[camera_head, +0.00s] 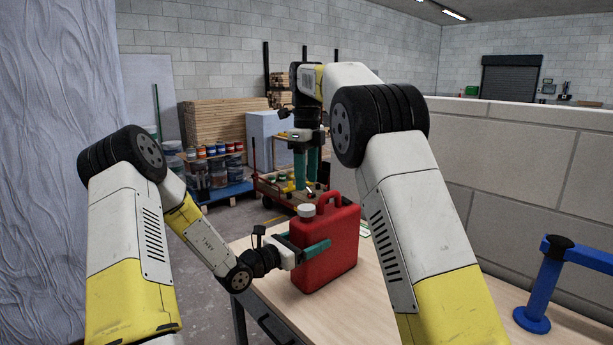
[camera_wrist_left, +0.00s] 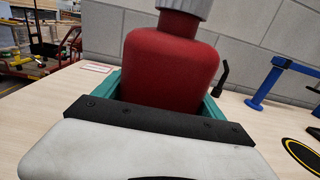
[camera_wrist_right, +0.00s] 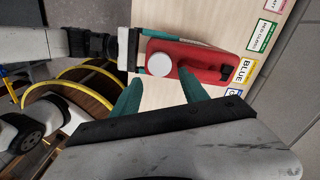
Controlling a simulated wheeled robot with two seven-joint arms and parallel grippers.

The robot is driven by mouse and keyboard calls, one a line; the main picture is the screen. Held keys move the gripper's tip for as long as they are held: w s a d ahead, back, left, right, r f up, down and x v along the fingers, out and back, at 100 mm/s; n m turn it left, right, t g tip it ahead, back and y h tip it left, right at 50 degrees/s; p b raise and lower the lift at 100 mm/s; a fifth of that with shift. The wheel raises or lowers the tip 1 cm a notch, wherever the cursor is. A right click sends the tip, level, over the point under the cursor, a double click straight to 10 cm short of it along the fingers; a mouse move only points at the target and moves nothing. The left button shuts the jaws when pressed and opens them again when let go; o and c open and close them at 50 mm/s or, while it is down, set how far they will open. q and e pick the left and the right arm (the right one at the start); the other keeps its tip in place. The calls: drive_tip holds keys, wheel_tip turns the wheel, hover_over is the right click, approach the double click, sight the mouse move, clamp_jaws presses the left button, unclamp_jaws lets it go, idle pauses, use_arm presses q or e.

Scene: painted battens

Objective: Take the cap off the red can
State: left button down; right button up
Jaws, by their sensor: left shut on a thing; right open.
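The red can (camera_head: 335,245) stands upright on the wooden table, with a pale cap (camera_head: 306,210) on its neck and a handle beside it. My left gripper (camera_head: 304,246) is shut on the can's body from the side, its teal fingers on either side of it. The left wrist view shows the can (camera_wrist_left: 172,68) between the fingers, with the cap (camera_wrist_left: 186,7) cut by the top edge. My right gripper (camera_head: 306,168) is open and empty, pointing down above the cap. In the right wrist view the cap (camera_wrist_right: 160,64) lies just beyond and between the open fingertips.
A blue post (camera_head: 541,290) stands at the right. A red cart (camera_head: 268,190) and shelves of paint tins stand on the floor beyond.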

sight(306, 207)
drive_tip(key=m, duration=0.4)
drive_tip(key=shift+f, duration=3.95)
